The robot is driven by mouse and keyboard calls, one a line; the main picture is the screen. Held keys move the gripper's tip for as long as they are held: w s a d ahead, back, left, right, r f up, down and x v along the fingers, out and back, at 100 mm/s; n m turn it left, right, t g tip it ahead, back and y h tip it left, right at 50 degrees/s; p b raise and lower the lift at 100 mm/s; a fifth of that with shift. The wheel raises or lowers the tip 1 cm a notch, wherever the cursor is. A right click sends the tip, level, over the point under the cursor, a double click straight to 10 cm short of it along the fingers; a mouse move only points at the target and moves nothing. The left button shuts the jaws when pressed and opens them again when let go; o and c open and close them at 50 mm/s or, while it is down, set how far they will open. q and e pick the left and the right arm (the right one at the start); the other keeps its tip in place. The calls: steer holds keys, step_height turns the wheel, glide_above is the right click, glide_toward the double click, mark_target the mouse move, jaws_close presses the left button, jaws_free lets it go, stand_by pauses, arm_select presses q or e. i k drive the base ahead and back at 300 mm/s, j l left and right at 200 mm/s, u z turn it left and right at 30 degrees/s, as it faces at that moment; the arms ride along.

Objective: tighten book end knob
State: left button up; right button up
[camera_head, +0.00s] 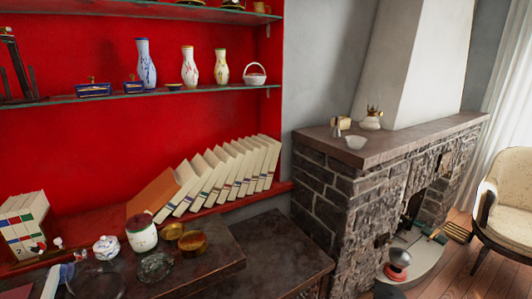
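A separate group of upright books (24,222) stands at the far left, with small red, green and blue marks on the spines. No book end knob can be made out. Neither of my grippers shows in the head view.
A white jar (141,238), a small lidded pot (106,247), gold bowls (192,243) and glassware (155,266) crowd the dark table. Vases (190,68) stand on the glass shelf above. A stone fireplace (335,200) and armchair (505,200) stand right. The dark lower surface (275,250) is clear.

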mark_target(38, 249)
steer(key=u, duration=1.75)
